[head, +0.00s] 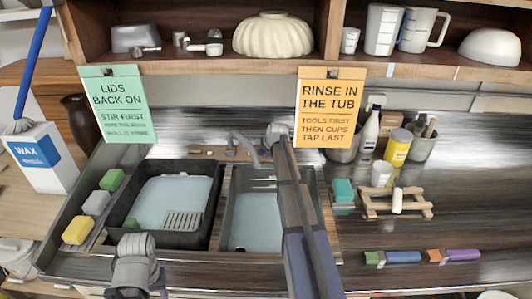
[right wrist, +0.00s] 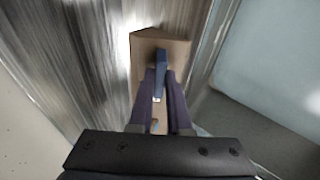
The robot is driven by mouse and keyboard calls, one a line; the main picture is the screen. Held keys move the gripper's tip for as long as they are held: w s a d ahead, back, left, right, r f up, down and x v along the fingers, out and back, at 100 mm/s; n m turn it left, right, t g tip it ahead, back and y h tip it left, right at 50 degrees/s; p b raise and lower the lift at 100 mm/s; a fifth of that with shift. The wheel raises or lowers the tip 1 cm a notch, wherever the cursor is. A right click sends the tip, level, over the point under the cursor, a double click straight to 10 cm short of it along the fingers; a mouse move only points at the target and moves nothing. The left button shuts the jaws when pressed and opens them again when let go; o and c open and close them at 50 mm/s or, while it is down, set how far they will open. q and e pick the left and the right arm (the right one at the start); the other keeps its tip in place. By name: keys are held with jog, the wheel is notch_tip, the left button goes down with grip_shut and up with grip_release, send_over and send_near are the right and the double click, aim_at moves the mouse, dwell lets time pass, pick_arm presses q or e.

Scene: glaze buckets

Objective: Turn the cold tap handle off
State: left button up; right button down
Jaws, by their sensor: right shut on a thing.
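The grey tap spout (head: 247,149) curves over the back of the double sink in the head view. The blue cold tap handle (right wrist: 161,62) stands on a wooden block (right wrist: 172,45) in the right wrist view. My right gripper (right wrist: 158,82) is shut on this handle, with one dark finger on each side. In the head view my right gripper (head: 277,133) is at the back of the sink, right of the spout, and my arm hides the handle. My left gripper (head: 128,292) is at the bottom edge, left of centre, away from the tap; its jaw opening is unclear.
A black tub (head: 196,235) with pale liquid sits in the left basin, and the right basin (head: 252,225) also holds pale liquid. Coloured sponges (head: 96,202) line the left edge. Two hanging signs (head: 323,108) are above the sink. Bottles, a wooden rack (head: 397,210) and brushes occupy the right counter.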

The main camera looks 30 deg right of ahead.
dwell(0.4)
jog(key=c, duration=0.9)
grip_release()
jog(key=shift+o, duration=0.2)
notch_tip(320, 180, up, 10)
jog(key=p, duration=1)
